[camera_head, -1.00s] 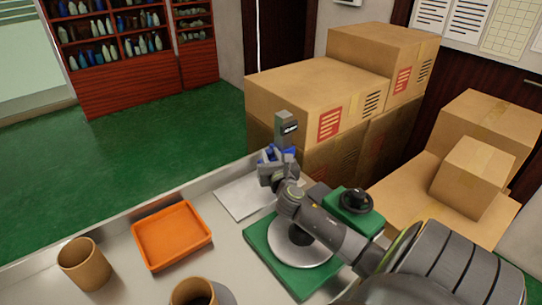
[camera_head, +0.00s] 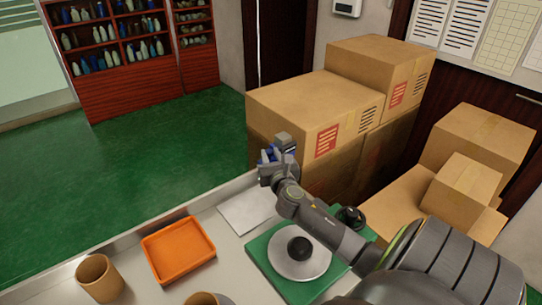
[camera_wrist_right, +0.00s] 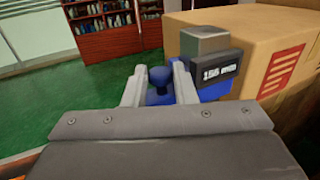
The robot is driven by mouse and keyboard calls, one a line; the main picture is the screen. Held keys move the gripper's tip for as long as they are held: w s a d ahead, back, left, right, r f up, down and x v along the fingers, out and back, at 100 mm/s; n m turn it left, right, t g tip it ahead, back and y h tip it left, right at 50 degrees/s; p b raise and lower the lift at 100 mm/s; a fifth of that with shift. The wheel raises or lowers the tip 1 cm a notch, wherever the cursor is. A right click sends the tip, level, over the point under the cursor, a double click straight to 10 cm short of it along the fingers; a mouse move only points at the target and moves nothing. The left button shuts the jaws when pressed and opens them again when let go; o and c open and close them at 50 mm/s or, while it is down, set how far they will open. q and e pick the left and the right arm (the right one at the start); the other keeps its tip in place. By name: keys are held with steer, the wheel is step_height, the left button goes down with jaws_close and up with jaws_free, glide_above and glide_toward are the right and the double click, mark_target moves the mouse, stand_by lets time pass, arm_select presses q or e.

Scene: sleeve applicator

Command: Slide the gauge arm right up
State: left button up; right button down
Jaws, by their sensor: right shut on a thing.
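The gauge stands at the far edge of the bench, its grey post top (camera_head: 284,141) showing in the head view. The blue gauge arm sits close to the post's top, mostly hidden by my gripper. In the right wrist view its blue knob (camera_wrist_right: 158,84) is between my fingers, beside the grey post (camera_wrist_right: 204,42) and a dark display (camera_wrist_right: 219,67) that seems to read 155 mm. My right gripper (camera_head: 270,164) is shut on the knob; its fingers also show in the right wrist view (camera_wrist_right: 158,88). My left gripper is not in view.
A green-based device (camera_head: 264,250) with a metal disc and black knob lies under my right forearm. A white sheet (camera_head: 246,210), an orange tray (camera_head: 178,251) and brown cups (camera_head: 100,278) are on the bench. Cardboard boxes (camera_head: 312,104) stand close behind the gauge.

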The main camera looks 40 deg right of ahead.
steer(key=c, duration=1.5)
jaws_free()
steer(key=shift+o, duration=0.2)
steer(key=b+v, duration=0.2)
steer(key=v, duration=1.5)
steer(key=shift+s, duration=0.15)
